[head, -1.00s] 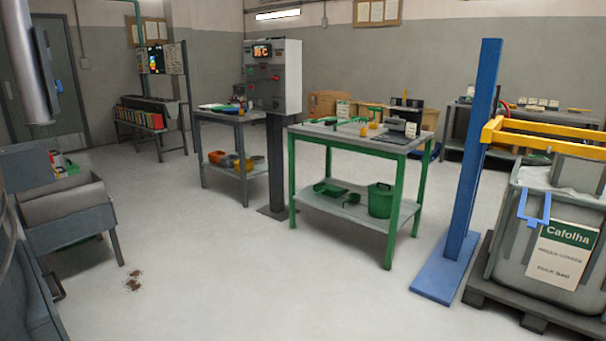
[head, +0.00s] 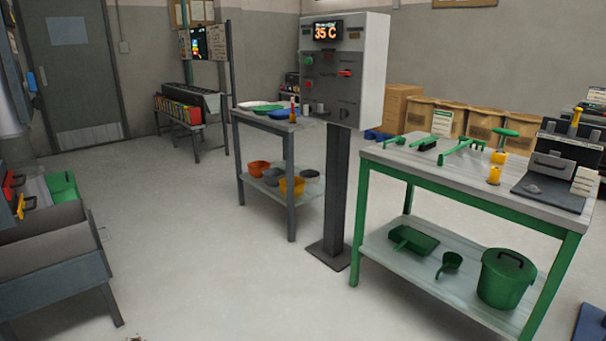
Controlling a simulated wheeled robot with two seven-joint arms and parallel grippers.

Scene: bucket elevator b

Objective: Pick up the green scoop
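A small green scoop (head: 451,261) with a round bowl and a handle lies on the lower shelf of the green-framed table (head: 470,178). A flat green dustpan-like piece (head: 414,240) lies to its left on the same shelf. A green lidded bucket (head: 506,279) with a black handle stands to its right. Several green hand tools (head: 462,149) lie on the tabletop; their exact kinds are hard to tell. Neither of my grippers is in view.
A control cabinet (head: 345,70) on a dark post stands left of the green table. A grey table (head: 266,122) behind it holds trays, with orange and yellow bowls below. Grey bins (head: 48,240) stand at the left. The floor (head: 230,270) between is clear.

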